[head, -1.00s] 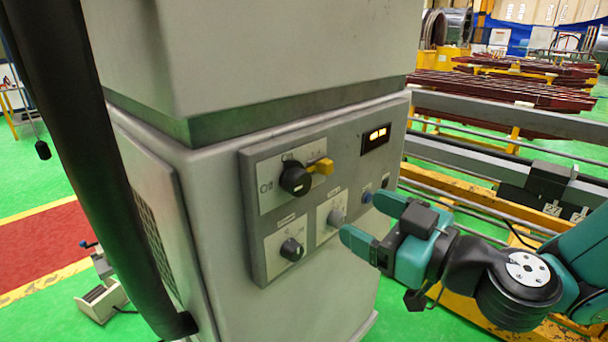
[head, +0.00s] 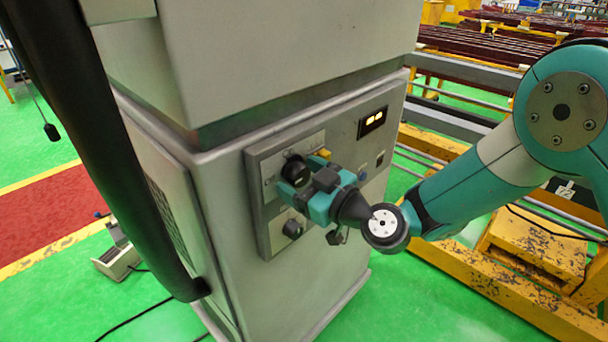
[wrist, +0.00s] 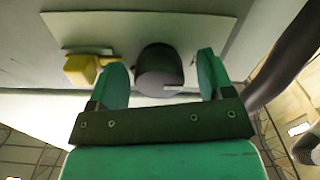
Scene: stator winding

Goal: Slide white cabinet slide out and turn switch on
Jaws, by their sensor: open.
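The off-white cabinet (head: 250,95) stands in the middle of the head view, with a grey control panel (head: 342,138) on its front. A large black rotary switch (head: 296,170) sits on a plate at the panel's upper left, with a yellow tab (head: 322,154) beside it. My gripper (head: 292,184) is open in front of this switch. In the wrist view, the black switch (wrist: 158,70) lies between the two spread fingers of my gripper (wrist: 163,74), with gaps at both sides. The yellow tab (wrist: 88,69) is outside the left finger. I cannot tell which part is the slide.
A lower black knob (head: 292,228) is below my gripper. A lit display (head: 372,121) is at the panel's upper right. A black pole (head: 100,150) stands at the left. A yellow frame (head: 530,245) stands right of the cabinet. Green floor is open in front.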

